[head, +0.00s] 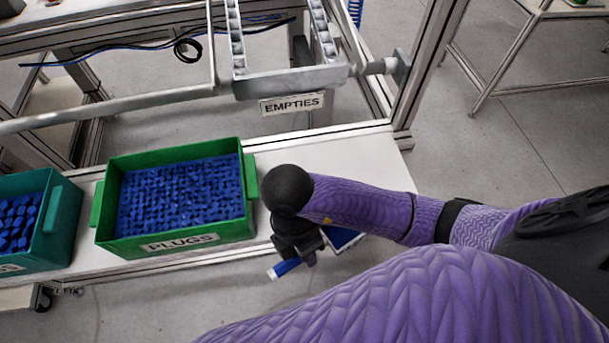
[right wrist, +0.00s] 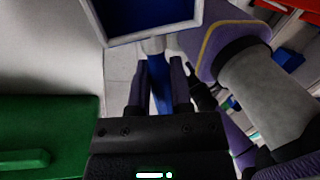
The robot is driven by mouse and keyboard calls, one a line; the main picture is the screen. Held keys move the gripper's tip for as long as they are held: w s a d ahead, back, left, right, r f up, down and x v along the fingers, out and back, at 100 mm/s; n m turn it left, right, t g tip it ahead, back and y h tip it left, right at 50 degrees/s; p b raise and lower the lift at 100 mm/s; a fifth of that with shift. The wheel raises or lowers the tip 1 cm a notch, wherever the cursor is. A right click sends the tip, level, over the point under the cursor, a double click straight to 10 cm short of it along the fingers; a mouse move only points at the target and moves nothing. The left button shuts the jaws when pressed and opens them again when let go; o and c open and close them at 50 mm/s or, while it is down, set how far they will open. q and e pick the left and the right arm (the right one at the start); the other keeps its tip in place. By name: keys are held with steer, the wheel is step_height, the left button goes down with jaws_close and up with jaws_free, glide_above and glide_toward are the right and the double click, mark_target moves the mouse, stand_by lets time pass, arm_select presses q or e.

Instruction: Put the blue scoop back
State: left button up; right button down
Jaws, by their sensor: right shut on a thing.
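The blue scoop (head: 286,268) is in my right gripper (head: 300,254), in the head view just right of the green plugs bin. Its handle sticks out to the lower left, and a corner of its square pan (head: 343,238) shows behind my wrist. In the right wrist view the blue handle (right wrist: 160,92) lies between the two dark fingers of my right gripper (right wrist: 160,72), which is shut on it. The pan (right wrist: 150,10), with a pale rim, is at the top of that view, cut off by the edge. My left gripper is not in view.
A green bin labelled PLUGS (head: 172,243), full of blue plugs, stands on the white bench (head: 375,160). A teal bin (head: 62,225) of blue parts is further left. A metal chute labelled EMPTIES (head: 290,82) is behind. The bench top right of the plugs bin is bare.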

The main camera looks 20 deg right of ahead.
steer(key=w, duration=0.2)
steer(key=w+d, duration=0.1)
steer(key=w, duration=0.2)
steer(key=w+b, duration=0.1)
steer(key=w, duration=0.1)
steer(key=shift+w+d+f, duration=0.1)
steer(key=shift+w+d, duration=0.15)
steer(key=shift+d, duration=0.15)
steer(key=w, duration=0.2)
steer(key=w+d+f+b, duration=0.1)
steer(key=shift+w, duration=0.3)
steer(key=shift+f, duration=0.25)
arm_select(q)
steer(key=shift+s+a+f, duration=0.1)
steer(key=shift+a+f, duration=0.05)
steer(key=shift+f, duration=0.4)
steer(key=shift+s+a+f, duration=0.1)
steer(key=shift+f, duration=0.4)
arm_select(e)
steer(key=shift+s, duration=0.1)
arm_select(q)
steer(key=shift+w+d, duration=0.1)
arm_select(e)
steer(key=c, duration=0.5)
jaws_free()
steer(key=shift+c, duration=0.2)
